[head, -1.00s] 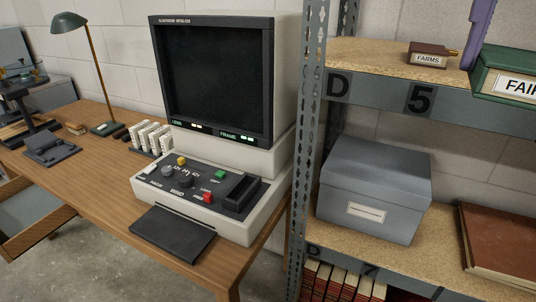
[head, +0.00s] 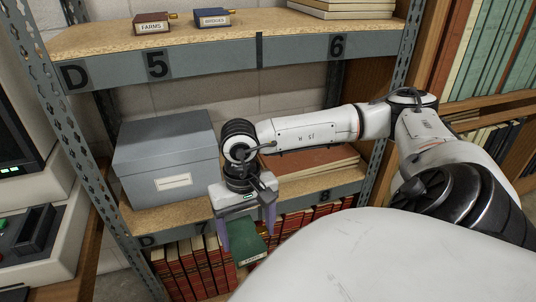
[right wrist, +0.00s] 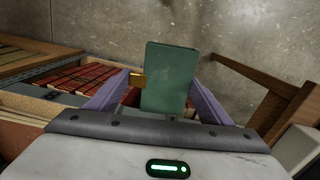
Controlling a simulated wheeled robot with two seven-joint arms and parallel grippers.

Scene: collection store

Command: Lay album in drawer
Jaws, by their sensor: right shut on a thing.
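My right gripper (head: 243,226) is shut on a small green album (head: 248,243), its purple fingers on either side of it. It holds the album in the air in front of the lower shelf and its red books. In the right wrist view the green album (right wrist: 168,78) stands out between the two fingers, above the grey floor, with a small brass-coloured piece at its left edge. My left gripper is not in view. The open drawer is outside the head view now.
A grey lidded box (head: 168,155) and a large brown book (head: 310,165) lie on the middle shelf. Small FARMS (head: 150,23) and BRIDGES (head: 212,18) albums sit above. A metal upright (head: 75,100) separates the shelf from the reader machine (head: 30,235) at left.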

